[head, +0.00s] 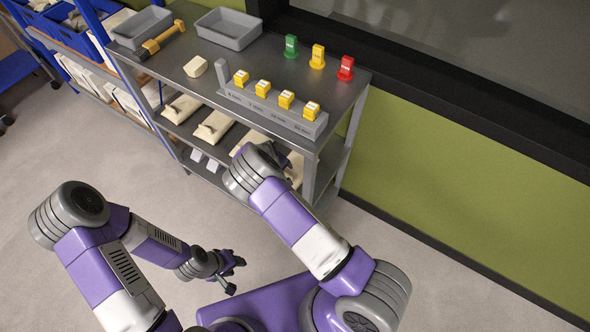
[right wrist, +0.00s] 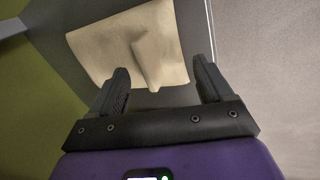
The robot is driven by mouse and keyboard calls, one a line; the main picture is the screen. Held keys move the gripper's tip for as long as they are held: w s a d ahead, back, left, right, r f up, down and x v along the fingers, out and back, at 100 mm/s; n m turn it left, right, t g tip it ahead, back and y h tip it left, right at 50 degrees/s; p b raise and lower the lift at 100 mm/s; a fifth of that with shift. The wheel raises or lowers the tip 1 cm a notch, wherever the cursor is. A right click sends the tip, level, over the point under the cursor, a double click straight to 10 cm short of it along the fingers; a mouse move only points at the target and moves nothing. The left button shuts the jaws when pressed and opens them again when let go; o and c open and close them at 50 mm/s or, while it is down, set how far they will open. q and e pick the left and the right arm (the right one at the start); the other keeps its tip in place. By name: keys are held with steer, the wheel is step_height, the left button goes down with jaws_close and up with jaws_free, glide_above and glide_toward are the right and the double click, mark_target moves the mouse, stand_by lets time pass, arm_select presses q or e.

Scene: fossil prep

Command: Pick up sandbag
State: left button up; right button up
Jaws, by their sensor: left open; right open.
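Several cream sandbags, each with a raised ridge on top, lie in a row on the shelf under the bench top, among them one at the left (head: 182,108) and one in the middle (head: 213,127). In the right wrist view one sandbag (right wrist: 105,45) lies flat on the grey shelf, its ridge (right wrist: 148,62) pointing towards the gap between the fingers. My right gripper (right wrist: 160,84) is open and empty, just short of that ridge; in the head view my arm mostly hides it. My left gripper (head: 230,275) is open and empty, low over the floor, away from the shelf.
The metal bench top (head: 185,70) overhangs the shelf. On it are a grey rack (head: 270,113) with yellow blocks, grey trays (head: 228,29), a yellow-handled tool (head: 162,41) and green, yellow and red tags. A bench leg (head: 352,125) stands at the right. The floor in front is clear.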

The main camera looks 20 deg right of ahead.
steer(key=shift+x, duration=1.15)
jaws_close()
steer(key=shift+s+f, duration=0.1)
steer(key=shift+s, duration=0.15)
steer(key=shift+w, duration=0.1)
stand_by(0.4)
